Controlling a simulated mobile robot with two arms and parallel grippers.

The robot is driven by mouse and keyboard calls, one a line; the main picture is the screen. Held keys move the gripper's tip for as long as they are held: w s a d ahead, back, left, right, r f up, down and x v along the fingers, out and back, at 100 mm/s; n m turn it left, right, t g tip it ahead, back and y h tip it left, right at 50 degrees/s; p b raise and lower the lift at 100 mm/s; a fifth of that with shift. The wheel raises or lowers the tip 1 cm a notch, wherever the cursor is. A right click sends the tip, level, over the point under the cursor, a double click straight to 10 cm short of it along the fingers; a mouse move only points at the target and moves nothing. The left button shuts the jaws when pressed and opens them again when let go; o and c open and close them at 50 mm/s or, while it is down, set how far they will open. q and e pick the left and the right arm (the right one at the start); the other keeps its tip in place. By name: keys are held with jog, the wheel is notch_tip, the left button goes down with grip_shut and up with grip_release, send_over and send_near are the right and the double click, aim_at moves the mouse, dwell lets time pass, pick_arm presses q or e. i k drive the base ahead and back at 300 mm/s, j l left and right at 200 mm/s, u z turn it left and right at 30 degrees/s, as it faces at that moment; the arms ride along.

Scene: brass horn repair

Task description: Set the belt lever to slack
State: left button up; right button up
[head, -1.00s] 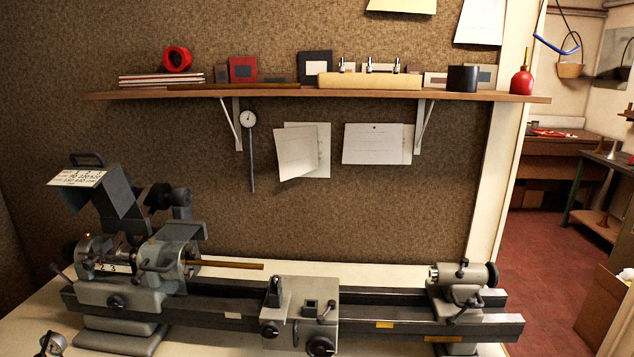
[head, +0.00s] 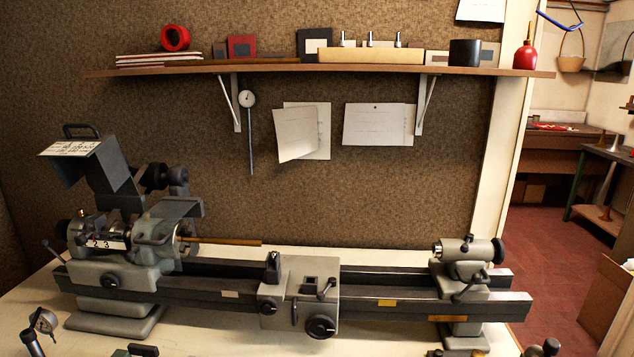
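A grey lathe (head: 345,285) stands on the pale bench, with its headstock (head: 115,265) at the left. A small lever with a dark knob (head: 50,248) sticks out at the headstock's left end. Another lever (head: 160,240) is on the headstock front. A hinged cover with a dark handle (head: 82,130) and a number plate (head: 70,149) stands raised above the pulleys. I cannot tell which of these is the belt lever, or its setting. Neither of my grippers is in view.
A brass-coloured rod (head: 225,241) projects right from the headstock. The carriage (head: 300,290) sits mid-bed and the tailstock (head: 468,262) at the right. A shelf (head: 270,69) crosses the wall above.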

aim_at(45, 243)
jog(key=u, duration=1.4)
jog(key=z, duration=0.3)
jog(key=j+z, duration=0.6)
jog(key=z, duration=0.2)
jog(key=j+z, duration=0.4)
jog(key=k+j, duration=0.1)
jog(key=j, duration=0.2)
jog(key=k+j+z, duration=0.15)
jog(key=j, duration=0.2)
jog(key=k+j, duration=0.1)
jog(key=j, duration=0.2)
jog(key=k+j+z, duration=0.1)
jog(key=j, duration=0.25)
